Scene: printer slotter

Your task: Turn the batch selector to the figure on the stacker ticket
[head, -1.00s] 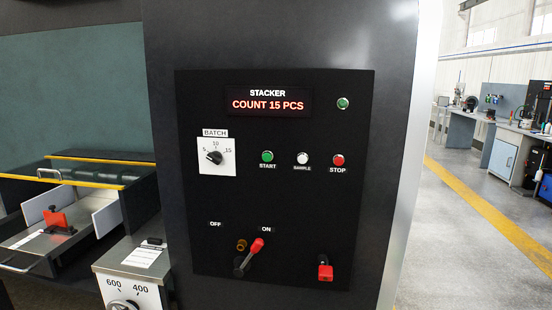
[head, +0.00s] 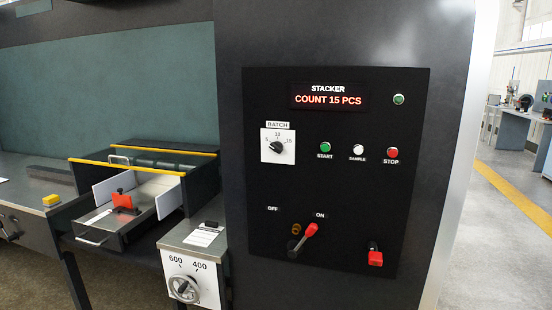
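The batch selector (head: 277,147) is a dark knob on a white square plate marked 5, 10 and 15, on the black stacker panel. Its pointer seems to lean to the upper left, but it is too small to read surely. The red display (head: 328,100) above reads COUNT 15 PCS. A white paper (head: 201,237) lies under a dark clip on a grey box left of the panel. Another white slip (head: 98,216) lies in the open tray. Their print is too small to read, and I cannot tell which is the stacker ticket. My gripper is not in view.
The panel has green START (head: 325,147), white SAMPLE (head: 358,149) and red STOP (head: 392,152) buttons. A red-tipped OFF/ON lever (head: 309,231) and a red part (head: 375,258) sit below. A 600/400 dial (head: 184,288) and a tray (head: 112,232) stand left. Open floor lies right.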

